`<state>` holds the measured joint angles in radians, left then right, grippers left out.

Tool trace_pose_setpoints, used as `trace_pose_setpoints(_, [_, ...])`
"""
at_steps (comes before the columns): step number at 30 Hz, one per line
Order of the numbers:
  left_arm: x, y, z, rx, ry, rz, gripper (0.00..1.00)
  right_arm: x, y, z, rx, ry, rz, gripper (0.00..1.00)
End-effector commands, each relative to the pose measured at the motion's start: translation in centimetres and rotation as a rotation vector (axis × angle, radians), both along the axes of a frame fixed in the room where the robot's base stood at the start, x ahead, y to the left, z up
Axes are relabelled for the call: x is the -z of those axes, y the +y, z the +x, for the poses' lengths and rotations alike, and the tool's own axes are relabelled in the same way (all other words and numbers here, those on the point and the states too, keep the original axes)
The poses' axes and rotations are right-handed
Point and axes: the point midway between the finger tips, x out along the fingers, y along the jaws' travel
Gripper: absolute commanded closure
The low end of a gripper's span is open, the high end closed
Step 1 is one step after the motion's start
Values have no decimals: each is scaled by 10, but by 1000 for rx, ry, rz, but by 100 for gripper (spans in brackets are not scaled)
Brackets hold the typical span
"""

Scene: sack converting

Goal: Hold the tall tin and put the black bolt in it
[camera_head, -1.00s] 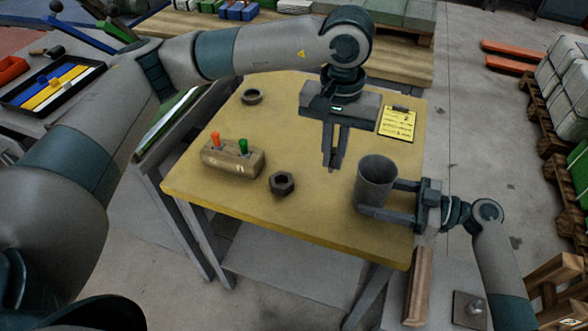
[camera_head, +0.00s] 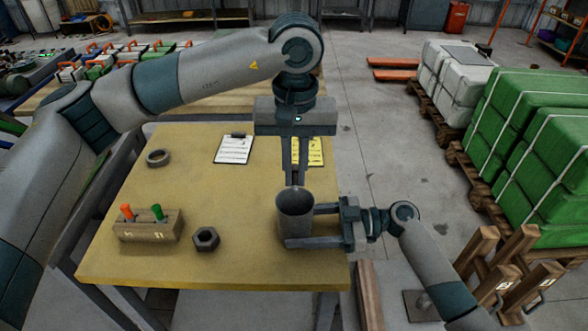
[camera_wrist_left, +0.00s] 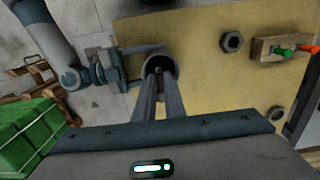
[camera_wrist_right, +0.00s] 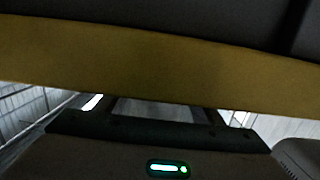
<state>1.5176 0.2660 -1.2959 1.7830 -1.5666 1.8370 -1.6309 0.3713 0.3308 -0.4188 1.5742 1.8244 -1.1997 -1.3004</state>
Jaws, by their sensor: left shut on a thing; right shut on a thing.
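The tall tin (camera_head: 295,222) is a grey open cylinder, upright at the table's front right. My right gripper (camera_head: 306,227) is shut on it from the right, one finger on each side. In the right wrist view a grey surface, likely the tin (camera_wrist_right: 165,109), shows between the fingers. My left gripper (camera_head: 295,182) points down with its fingertips at the tin's mouth. In the left wrist view the fingertips (camera_wrist_left: 159,76) are over the tin's opening (camera_wrist_left: 160,62), closed on a small dark thing, the black bolt (camera_wrist_left: 158,71), mostly hidden by the fingers.
The table's left and middle have free room.

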Motion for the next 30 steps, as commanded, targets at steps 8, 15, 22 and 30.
trace_pose_setpoints(8, [13, 0, 0, 0, 3, 0, 100, 0, 0, 0, 0, 0, 0, 51])
trace_pose_setpoints(15, [28, 0, 0, 0, 2, 0, 100, 0, 0, 0, 0, 0, 0, 51])
trace_pose_setpoints(22, [37, 0, 0, 0, 0, 0, 100, 0, 0, 0, 0, 0, 0, 51])
trace_pose_setpoints(30, [39, 0, 0, 0, 0, 0, 100, 0, 0, 0, 0, 0, 0, 51])
